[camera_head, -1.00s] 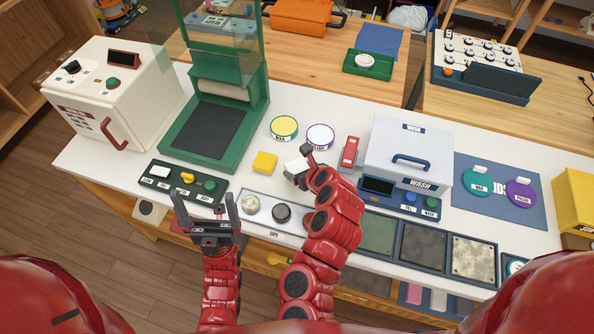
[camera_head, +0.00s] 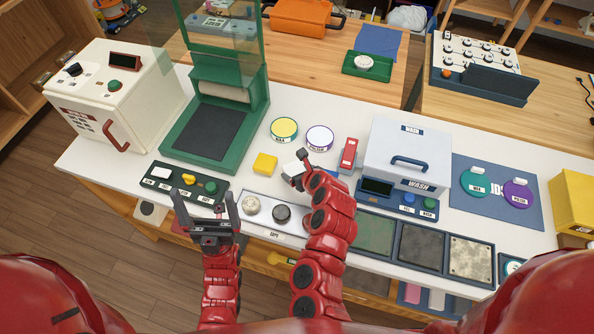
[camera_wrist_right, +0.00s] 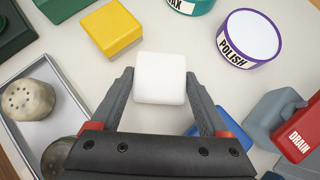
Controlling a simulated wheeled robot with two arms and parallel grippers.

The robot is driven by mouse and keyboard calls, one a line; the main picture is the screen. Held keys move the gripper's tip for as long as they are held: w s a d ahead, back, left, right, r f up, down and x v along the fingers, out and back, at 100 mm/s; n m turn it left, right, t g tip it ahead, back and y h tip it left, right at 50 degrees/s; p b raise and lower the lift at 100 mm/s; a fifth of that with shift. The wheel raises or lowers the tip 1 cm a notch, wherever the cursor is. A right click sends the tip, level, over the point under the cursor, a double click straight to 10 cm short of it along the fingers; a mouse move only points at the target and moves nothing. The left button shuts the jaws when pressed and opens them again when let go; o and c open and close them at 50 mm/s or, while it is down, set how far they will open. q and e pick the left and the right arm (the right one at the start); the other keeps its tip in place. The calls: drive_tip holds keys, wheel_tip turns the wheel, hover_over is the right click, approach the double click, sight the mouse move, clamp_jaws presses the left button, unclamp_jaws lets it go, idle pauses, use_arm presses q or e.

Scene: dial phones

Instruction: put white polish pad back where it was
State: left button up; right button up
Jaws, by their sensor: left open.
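The white polish pad (camera_wrist_right: 160,78) is a small white block with rounded corners. It sits between the fingertips of my right gripper (camera_wrist_right: 160,88), which is shut on it; it also shows in the head view (camera_head: 290,169). The pad is near the yellow pad (camera_head: 265,163), to its right, over the white table; its height above the table is hard to tell. The purple-rimmed POLISH tin (camera_head: 320,138) is just behind it. My left gripper (camera_head: 206,202) is open and empty, in front of the dark button panel (camera_head: 172,192).
A grey tray (camera_head: 268,230) with round knobs lies in front of the pad, partly hidden by my right arm. The red DRAIN piece (camera_head: 348,155) and the WASH box (camera_head: 410,150) stand to the right. A green press (camera_head: 170,135) stands to the left.

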drive_tip(key=shift+o, duration=1.3)
